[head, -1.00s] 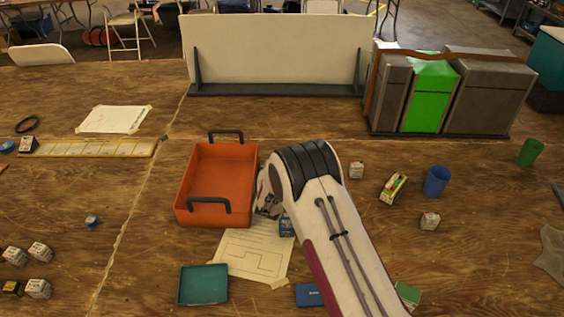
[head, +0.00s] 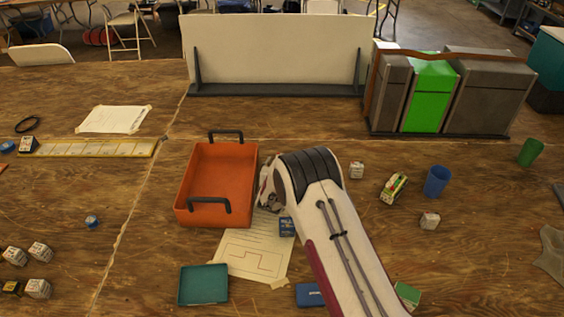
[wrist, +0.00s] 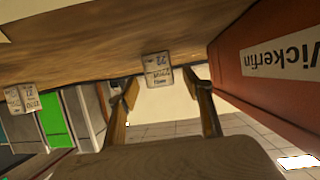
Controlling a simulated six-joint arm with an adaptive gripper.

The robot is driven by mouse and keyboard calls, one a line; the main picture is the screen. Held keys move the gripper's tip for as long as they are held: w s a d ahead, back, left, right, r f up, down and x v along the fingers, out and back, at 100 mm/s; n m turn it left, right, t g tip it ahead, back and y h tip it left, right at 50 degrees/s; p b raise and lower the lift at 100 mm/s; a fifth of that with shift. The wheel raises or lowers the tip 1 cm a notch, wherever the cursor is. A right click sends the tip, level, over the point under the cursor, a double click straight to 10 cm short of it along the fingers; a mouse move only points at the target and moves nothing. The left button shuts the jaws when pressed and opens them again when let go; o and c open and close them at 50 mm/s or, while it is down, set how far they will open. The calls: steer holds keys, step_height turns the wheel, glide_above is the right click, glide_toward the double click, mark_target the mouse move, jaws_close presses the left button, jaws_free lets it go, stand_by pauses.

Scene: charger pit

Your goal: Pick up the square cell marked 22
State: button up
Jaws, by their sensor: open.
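A pale square cell (wrist: 158,70) with dark print that appears to read 22 shows in the wrist view, on the table beyond and between my fingertips. My gripper (wrist: 162,92) is open, with one finger on each side of the cell in the picture and nothing held. In the head view my gripper (head: 269,195) is low beside the orange tray's right side, partly hidden by my arm. I cannot make out the centred cell there; my arm may hide it. A white printed cell (head: 356,170) stands right of my arm.
The orange tray (head: 181,214) is close by; its labelled wall (wrist: 235,75) fills the wrist view's right. Several cells (head: 38,288) stand at front left. A blue cup (head: 437,181) stands right.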

steer(key=shift+x, duration=1.6)
steer(key=c, duration=1.3)
